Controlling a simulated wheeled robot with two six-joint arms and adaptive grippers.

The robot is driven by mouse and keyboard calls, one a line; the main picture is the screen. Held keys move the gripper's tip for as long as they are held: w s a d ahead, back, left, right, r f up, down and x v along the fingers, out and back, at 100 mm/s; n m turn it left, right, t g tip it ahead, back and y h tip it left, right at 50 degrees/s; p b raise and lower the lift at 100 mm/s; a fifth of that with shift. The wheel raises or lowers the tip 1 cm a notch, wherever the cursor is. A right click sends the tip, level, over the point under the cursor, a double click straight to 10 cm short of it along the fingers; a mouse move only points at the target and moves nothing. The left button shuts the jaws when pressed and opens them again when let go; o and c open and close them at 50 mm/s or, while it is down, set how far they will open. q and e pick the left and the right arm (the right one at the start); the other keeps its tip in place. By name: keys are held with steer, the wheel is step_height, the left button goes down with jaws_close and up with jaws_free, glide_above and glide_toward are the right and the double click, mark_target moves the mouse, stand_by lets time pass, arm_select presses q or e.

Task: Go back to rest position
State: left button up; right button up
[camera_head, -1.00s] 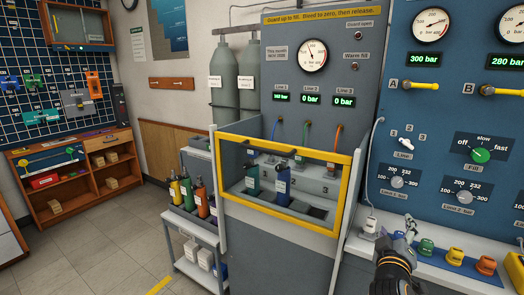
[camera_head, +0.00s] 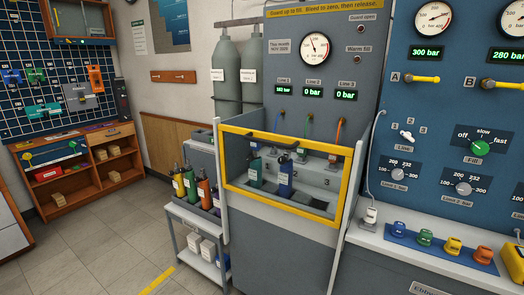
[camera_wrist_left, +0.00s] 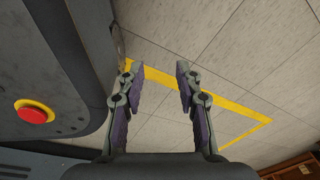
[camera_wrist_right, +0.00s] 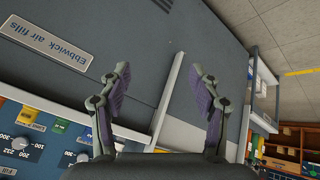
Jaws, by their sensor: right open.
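My left gripper (camera_wrist_left: 158,80) is open and empty above the tiled floor in the left wrist view. My right gripper (camera_wrist_right: 160,78) is open and empty in the right wrist view, in front of the grey lower front of the fill bench (camera_wrist_right: 150,40). Neither gripper shows in the head view now. In the head view, a green cylinder (camera_head: 255,171) and a blue cylinder (camera_head: 285,178) stand in the fill station behind the yellow-framed guard (camera_head: 283,212).
The blue control panel (camera_head: 440,130) rises at the right, above a white ledge with several coloured fittings (camera_head: 453,246). A trolley (camera_head: 190,224) with several cylinders stands left of the station. A wooden shelf (camera_head: 75,165) is at the far left. The floor (camera_head: 100,235) between is clear.

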steer(key=s+a+f+g+y, duration=0.2)
steer(key=s+a+f+g, duration=0.15)
steer(key=s, duration=0.55)
step_height(320, 180, down, 27)
steer(key=s+d+g, duration=0.1)
steer(key=s+d, duration=0.1)
steer(key=s+d+f+g, duration=0.1)
steer(key=s+f, duration=1.5)
steer(key=s, duration=0.2)
arm_select(q)
step_height(320, 180, up, 14)
steer(key=p, duration=1.4)
steer(key=shift+s, duration=0.3)
arm_select(e)
step_height(320, 180, up, 14)
steer(key=shift+s+d+r+m, duration=0.15)
steer(key=shift+s+d+m, duration=0.05)
steer(key=shift+m, duration=0.2)
arm_select(q)
steer(key=shift+a+f, duration=0.1)
steer(key=shift+f, duration=0.05)
arm_select(e)
steer(key=shift+c, duration=0.4)
